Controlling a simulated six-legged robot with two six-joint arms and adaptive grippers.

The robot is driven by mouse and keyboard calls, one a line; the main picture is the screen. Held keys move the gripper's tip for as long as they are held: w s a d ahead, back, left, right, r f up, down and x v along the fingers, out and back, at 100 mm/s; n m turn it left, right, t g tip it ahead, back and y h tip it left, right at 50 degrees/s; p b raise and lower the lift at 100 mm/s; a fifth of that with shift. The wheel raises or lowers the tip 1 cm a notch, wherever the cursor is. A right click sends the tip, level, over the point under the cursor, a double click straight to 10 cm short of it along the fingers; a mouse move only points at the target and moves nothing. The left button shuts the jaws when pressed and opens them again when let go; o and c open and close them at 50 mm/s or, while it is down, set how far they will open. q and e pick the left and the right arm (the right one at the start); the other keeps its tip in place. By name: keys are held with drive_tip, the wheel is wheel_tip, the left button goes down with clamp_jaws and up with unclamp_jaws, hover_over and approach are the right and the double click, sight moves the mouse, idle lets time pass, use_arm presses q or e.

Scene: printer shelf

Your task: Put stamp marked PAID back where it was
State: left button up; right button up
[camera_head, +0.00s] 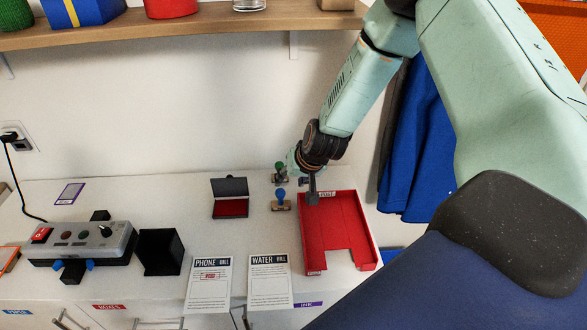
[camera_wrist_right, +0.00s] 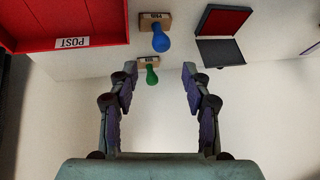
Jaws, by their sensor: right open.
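A stamp with a blue knob (camera_head: 280,196) and a wooden base stands on the counter, left of the red tray. A stamp with a green knob (camera_head: 280,168) stands behind it, close to the wall. My right gripper (camera_head: 308,186) is open and empty near the tray's back left corner. In the wrist view, the green stamp shows between its fingertips (camera_wrist_right: 160,75), nearer the left finger. My left gripper is not visible.
The red tray (camera_head: 311,240), labelled POST, lies right of the stamps. An open ink pad (camera_head: 230,208) lies left. A phone bill (camera_head: 208,292) with a red mark and a water bill (camera_head: 269,290) lie in front. A black holder (camera_head: 160,251) and a control box stand left.

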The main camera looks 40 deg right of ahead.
drive_tip(key=s+a+f+n+g, duration=0.1)
drive_tip(key=s+a+f, duration=0.1)
drive_tip(key=s, duration=0.4)
drive_tip(key=s+a+f+n+g, duration=0.1)
drive_tip(key=s+a+f, duration=0.2)
drive_tip(key=s, duration=0.3)
drive_tip(key=s+a+f+n+g, duration=0.1)
drive_tip(key=s+a+f, duration=0.2)
drive_tip(key=s, duration=0.3)
drive_tip(key=shift+s+a+f+g+p, duration=0.15)
drive_tip(key=shift+s+a, duration=0.05)
drive_tip(key=shift+a, duration=0.15)
drive_tip(key=shift+s+a+f+g+p, duration=0.1)
drive_tip(key=shift+s+a+g+p, duration=0.1)
drive_tip(key=shift+a, duration=0.15)
drive_tip(key=s+a+f+n+g, duration=0.1)
drive_tip(key=s+a, duration=0.3)
drive_tip(key=s, duration=1.2)
drive_tip(key=shift+s+n+g, duration=0.15)
drive_tip(key=shift+n+g, duration=0.35)
drive_tip(key=shift+g, duration=0.25)
